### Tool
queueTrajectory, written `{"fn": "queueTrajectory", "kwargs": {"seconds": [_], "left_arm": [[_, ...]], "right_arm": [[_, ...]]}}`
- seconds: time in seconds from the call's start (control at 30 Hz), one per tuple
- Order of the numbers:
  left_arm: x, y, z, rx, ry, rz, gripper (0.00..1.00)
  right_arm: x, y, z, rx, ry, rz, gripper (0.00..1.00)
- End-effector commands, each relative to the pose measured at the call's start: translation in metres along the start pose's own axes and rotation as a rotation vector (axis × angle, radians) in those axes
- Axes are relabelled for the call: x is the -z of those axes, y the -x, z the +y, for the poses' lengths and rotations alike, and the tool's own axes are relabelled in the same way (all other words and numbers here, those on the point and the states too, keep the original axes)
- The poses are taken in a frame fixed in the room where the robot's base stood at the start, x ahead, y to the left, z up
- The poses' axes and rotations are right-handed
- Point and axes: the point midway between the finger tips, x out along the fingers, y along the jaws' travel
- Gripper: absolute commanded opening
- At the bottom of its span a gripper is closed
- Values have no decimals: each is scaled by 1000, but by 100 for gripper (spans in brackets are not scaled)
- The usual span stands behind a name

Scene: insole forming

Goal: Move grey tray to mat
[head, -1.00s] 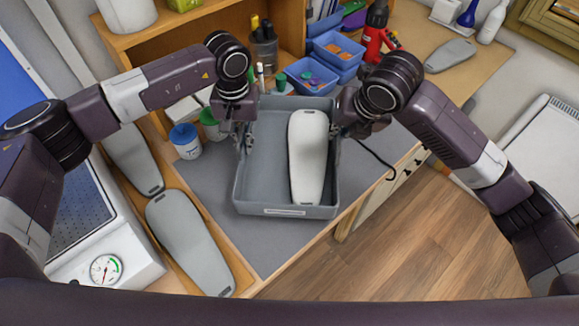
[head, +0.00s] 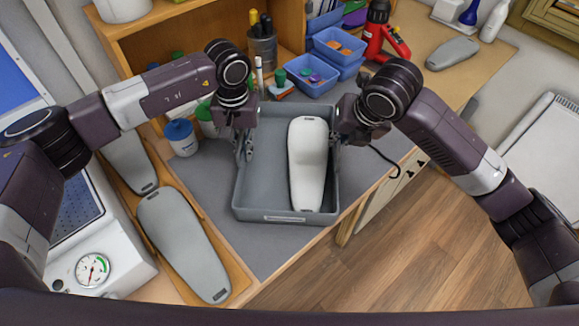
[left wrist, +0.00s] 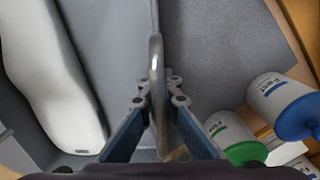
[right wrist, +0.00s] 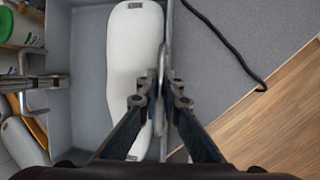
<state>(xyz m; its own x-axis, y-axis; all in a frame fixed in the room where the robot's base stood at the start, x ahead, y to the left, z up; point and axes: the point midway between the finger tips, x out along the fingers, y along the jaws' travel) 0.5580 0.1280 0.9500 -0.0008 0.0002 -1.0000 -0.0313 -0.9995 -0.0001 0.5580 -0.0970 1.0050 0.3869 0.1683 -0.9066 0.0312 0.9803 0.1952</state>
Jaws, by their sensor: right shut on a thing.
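The grey tray (head: 285,215) is a rectangular box with a label on its front wall, over the grey mat (head: 270,246). I cannot tell whether it touches the mat. A white foot-shaped form (head: 307,163) lies in it on the right. My left gripper (head: 246,153) is at the tray's left wall; in the left wrist view its fingers (left wrist: 158,98) close on the handle from both sides. My right gripper (head: 338,137) is at the right wall; in the right wrist view its fingers (right wrist: 162,97) are shut on the handle there.
Blue-lidded (head: 181,138) and green-lidded (head: 206,118) jars stand left of the tray. Blue bins (head: 312,77) and a pen holder (head: 261,50) stand behind. Grey insoles (head: 183,243) lie at left beside a machine with a gauge (head: 93,270). A black cable (head: 385,160) lies at right.

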Motion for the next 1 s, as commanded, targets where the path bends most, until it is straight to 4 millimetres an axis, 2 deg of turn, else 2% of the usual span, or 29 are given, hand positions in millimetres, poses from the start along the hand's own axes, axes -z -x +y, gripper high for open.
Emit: {"fn": "queueTrajectory", "kwargs": {"seconds": [0.03,0.17,0.2,0.43,0.57,1.0], "left_arm": [[0,-2,-1,2,1,-1,5],[0,-1,-1,2,1,-1,20],[0,-1,-1,1,1,-1,22],[0,0,0,0,0,0,22],[1,8,0,0,0,2,22],[0,94,0,1,0,3,22]], "right_arm": [[0,-1,-1,1,-1,-2,8],[0,0,-1,1,-1,-1,22],[0,0,0,1,-1,-1,23],[0,0,0,0,0,0,23],[0,0,0,0,0,0,23],[0,0,0,0,0,0,23]]}}
